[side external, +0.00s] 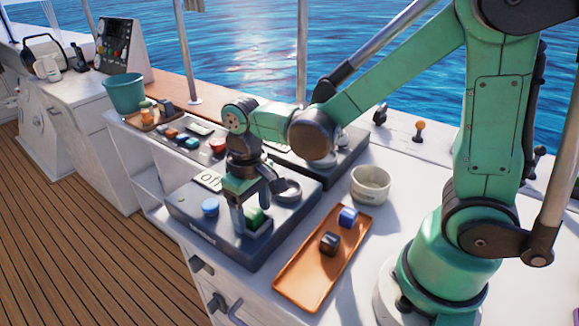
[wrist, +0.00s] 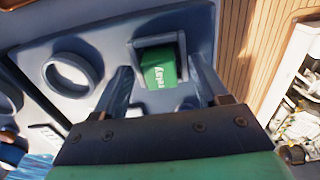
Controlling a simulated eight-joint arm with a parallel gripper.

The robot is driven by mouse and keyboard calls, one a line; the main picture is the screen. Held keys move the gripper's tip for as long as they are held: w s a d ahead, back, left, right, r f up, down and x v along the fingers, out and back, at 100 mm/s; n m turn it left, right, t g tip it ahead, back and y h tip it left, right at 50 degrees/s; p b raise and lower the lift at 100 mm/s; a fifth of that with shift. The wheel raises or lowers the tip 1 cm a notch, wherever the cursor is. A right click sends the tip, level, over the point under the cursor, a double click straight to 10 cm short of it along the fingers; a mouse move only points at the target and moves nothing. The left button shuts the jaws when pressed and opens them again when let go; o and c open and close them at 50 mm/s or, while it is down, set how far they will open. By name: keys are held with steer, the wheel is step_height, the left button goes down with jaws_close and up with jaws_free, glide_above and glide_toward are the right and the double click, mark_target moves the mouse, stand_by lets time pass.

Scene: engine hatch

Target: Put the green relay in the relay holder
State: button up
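The green relay (side external: 255,217) is at the relay holder on the dark grey engine hatch panel (side external: 222,247). In the wrist view the relay (wrist: 160,70), with its white "relay" lettering, is in the square frame of the relay holder (wrist: 158,41) and covers part of its near rim. I cannot tell how deep it sits. My gripper (side external: 257,208) points down over it. In the wrist view the fingers of my gripper (wrist: 162,68) stand on both sides of the relay, open, with a gap visible on each side.
A round blue cap (side external: 210,207) and a dark ring (side external: 288,190) are on the panel near my gripper. A white bowl (side external: 370,184) stands behind the tray.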

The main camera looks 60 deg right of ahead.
mark_target(253, 211)
steer(key=shift+r, duration=0.1)
step_height(253, 211, up, 12)
steer(key=s+d+f+t, duration=0.2)
steer(key=d+f+t, duration=0.2)
steer(key=t, duration=0.3)
steer(key=shift+s+d, duration=0.25)
